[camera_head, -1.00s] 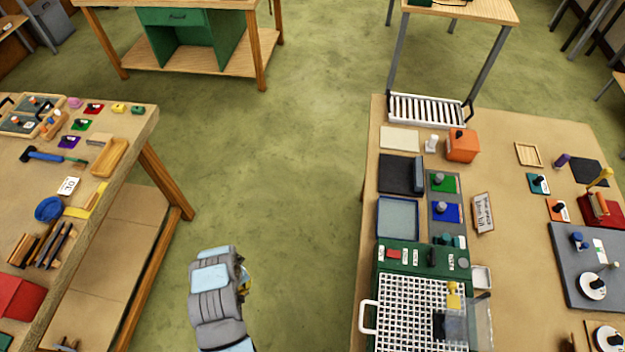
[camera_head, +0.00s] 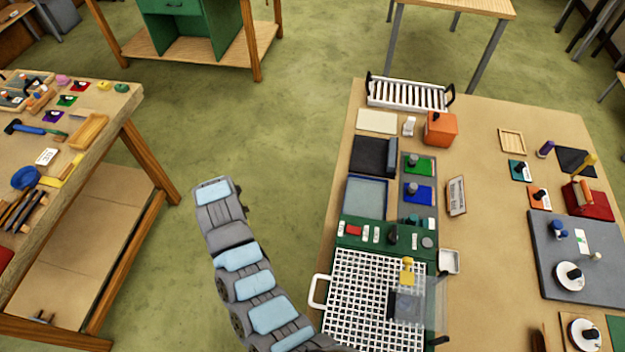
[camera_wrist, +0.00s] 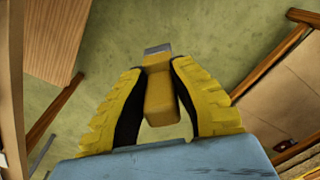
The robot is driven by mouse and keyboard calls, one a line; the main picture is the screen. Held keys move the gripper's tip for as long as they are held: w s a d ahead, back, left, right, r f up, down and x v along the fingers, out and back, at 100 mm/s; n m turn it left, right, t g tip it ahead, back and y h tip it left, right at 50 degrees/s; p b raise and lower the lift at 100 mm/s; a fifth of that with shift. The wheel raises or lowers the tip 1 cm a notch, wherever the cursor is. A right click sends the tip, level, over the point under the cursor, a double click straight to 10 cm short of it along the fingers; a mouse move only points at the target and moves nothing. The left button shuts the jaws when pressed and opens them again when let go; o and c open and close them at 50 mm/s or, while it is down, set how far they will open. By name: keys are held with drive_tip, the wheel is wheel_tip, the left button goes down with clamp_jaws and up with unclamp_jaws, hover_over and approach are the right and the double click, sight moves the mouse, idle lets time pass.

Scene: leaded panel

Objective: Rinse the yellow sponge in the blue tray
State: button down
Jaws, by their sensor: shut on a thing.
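In the wrist view my gripper (camera_wrist: 157,72) has its two yellow, ridged fingers shut on a yellow block with a grey end, which looks like the yellow sponge (camera_wrist: 161,102). Green floor shows beyond it. In the head view my arm reaches up over the floor between the two benches; its fingers and the sponge are hidden there. The blue tray (camera_head: 348,208), a shallow tray with a blue rim and a pale grey-blue inside, lies on the right bench, to the right of my arm's end. My gripper is apart from it.
Beside the tray are a dark pad (camera_head: 369,155), blue and green plates with knobs, and a green panel (camera_head: 352,222). A white grid (camera_head: 345,290) with a handle lies nearer. The left bench (camera_head: 100,128) holds tools. The floor between is clear.

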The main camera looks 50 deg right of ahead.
drive_tip(key=s+d+f+m+b, duration=0.2)
drive_tip(key=d+m+b, duration=0.3)
drive_tip(key=d, duration=1.7)
drive_tip(key=s+d+r+m+b, duration=0.1)
drive_tip(key=s+d+m+b, duration=0.3)
drive_tip(key=s+d, duration=1.1)
drive_tip(key=d+b, duration=0.3)
drive_tip(key=d, duration=0.1)
drive_tip(key=shift+r, duration=0.25)
drive_tip(key=shift+s+r+p, duration=0.1)
drive_tip(key=shift+p, duration=0.3)
drive_tip(key=shift+f+b, duration=1.35)
drive_tip(key=shift+f, duration=1.45)
drive_tip(key=shift+f, duration=0.3)
drive_tip(key=shift+s+a+p, duration=0.2)
drive_tip(key=shift+a+p, duration=0.15)
drive_tip(key=shift+p, duration=0.6)
